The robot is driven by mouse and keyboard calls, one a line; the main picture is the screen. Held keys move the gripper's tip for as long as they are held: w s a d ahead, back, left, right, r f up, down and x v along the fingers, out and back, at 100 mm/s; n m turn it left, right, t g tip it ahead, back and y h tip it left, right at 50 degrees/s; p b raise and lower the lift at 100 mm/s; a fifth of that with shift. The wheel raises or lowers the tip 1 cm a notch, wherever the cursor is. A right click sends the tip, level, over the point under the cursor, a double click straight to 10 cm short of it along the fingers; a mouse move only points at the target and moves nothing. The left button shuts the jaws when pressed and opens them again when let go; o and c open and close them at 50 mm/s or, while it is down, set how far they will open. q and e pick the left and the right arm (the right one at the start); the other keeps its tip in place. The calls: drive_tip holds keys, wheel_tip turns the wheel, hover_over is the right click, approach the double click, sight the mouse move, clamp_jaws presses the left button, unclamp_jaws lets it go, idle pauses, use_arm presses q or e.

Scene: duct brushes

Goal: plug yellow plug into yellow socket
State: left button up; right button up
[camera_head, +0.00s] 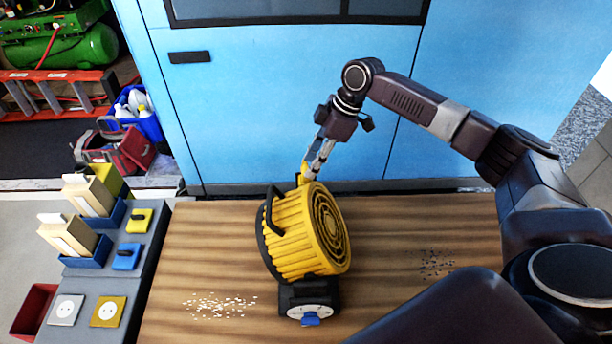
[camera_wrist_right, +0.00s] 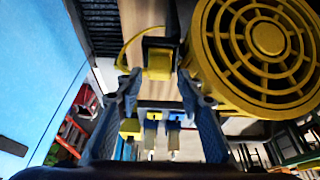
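The yellow plug (camera_wrist_right: 158,64) shows in the right wrist view, between or just beyond my right fingertips (camera_wrist_right: 159,78), with a dark part behind it and a thin yellow cable curving beside it. The fingers stand apart, with a gap visible on either side of the plug. In the head view my right gripper (camera_head: 309,172) reaches down behind the yellow drum-shaped blower (camera_head: 300,235), and a bit of yellow shows at its tips. The yellow socket (camera_head: 108,311) is a square plate with a round white face on the grey panel at lower left. My left gripper is not in view.
A white socket (camera_head: 66,309) sits left of the yellow one. A yellow switch (camera_head: 139,221) and a blue switch (camera_head: 126,257) are above them, beside blue bins with cartons. Bristle-like bits lie on the wooden table (camera_head: 200,245). A blue cabinet (camera_head: 270,100) stands behind.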

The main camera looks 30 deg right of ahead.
sight(306, 169)
drive_tip(key=p+x, duration=0.1)
drive_tip(key=x, duration=0.3)
drive_tip(key=shift+f, duration=0.1)
drive_tip(key=c, duration=0.8)
